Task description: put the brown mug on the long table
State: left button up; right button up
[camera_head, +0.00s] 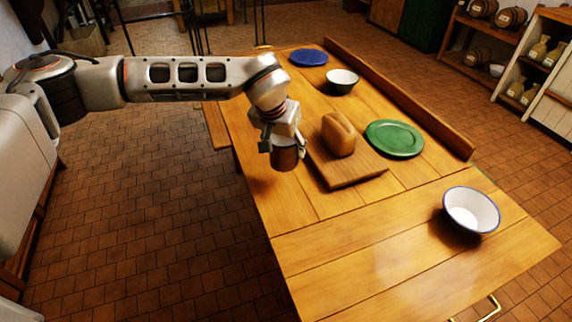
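The brown mug (286,159) is at the left side of the long table (345,255), left of the bread board. My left gripper (282,142) reaches in from the left, points down and is shut on the mug's upper part. The mug looks upright. A dark shadow on the wood below and left of it suggests a small gap above the table, but contact is hard to judge. The mug's rim is largely hidden by the gripper. My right gripper is not in view.
A loaf (338,135) sits on a cutting board (352,171) just right of the mug. A white bowl (471,210) stands at the right. The table's near part is clear.

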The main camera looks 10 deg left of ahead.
pick_arm(q)
notch_tip(320, 180, down, 4)
jog(key=shift+r, duration=0.2)
notch_tip(320, 180, down, 3)
jog(key=shift+f, duration=0.15)
jog(key=shift+w+f, duration=0.1)
jog(key=shift+f, duration=0.15)
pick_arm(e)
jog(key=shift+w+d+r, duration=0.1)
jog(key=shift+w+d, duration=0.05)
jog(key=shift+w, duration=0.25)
pick_arm(q)
jog(key=shift+f+b, duration=0.15)
jog(key=shift+b, duration=0.15)
jog(key=o, duration=1.2)
jog(key=shift+f, duration=0.1)
jog(key=shift+o, duration=0.2)
